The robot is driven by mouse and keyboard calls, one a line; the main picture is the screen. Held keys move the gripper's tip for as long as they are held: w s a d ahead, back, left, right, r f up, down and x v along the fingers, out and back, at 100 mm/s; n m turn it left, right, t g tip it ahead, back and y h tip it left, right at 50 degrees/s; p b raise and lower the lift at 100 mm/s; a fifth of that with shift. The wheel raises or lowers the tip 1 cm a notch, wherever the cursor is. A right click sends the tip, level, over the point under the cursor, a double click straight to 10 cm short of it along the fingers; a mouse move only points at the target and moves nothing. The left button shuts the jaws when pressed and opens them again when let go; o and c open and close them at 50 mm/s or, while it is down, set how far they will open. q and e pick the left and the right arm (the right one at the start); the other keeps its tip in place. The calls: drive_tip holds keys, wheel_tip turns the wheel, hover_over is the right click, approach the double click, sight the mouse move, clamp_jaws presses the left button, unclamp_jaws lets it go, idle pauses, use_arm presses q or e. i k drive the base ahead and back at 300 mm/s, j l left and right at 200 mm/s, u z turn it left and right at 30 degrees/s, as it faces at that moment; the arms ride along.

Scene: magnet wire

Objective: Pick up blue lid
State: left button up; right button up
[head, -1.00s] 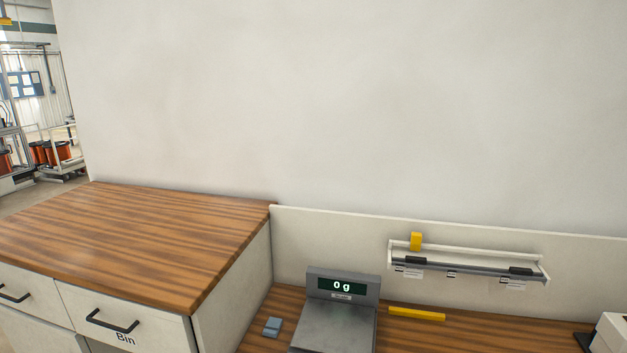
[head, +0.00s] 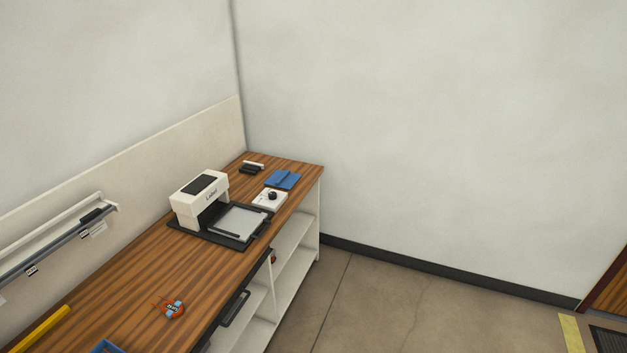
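A flat blue piece (head: 283,179) lies at the far end of the wooden bench, near its right edge. It has a raised ridge across it and may be the blue lid. Part of another blue object (head: 107,347) shows at the bottom edge, cut off by the frame, so I cannot tell what it is. Neither of my grippers is in view.
A white label printer (head: 200,196) and a white box with a black knob (head: 270,199) stand on the wooden bench (head: 150,270). A small orange and blue item (head: 173,309) lies nearer. Open shelves (head: 290,255) are below. The floor (head: 400,310) to the right is clear.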

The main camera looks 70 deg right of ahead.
sight(281, 179)
drive_tip(key=z, duration=2.2)
drive_tip(key=i+l+u, duration=0.1)
drive_tip(key=i+l, duration=0.15)
drive_tip(key=i+l+u, duration=0.1)
drive_tip(key=i+l, duration=0.15)
drive_tip(key=i, duration=0.2)
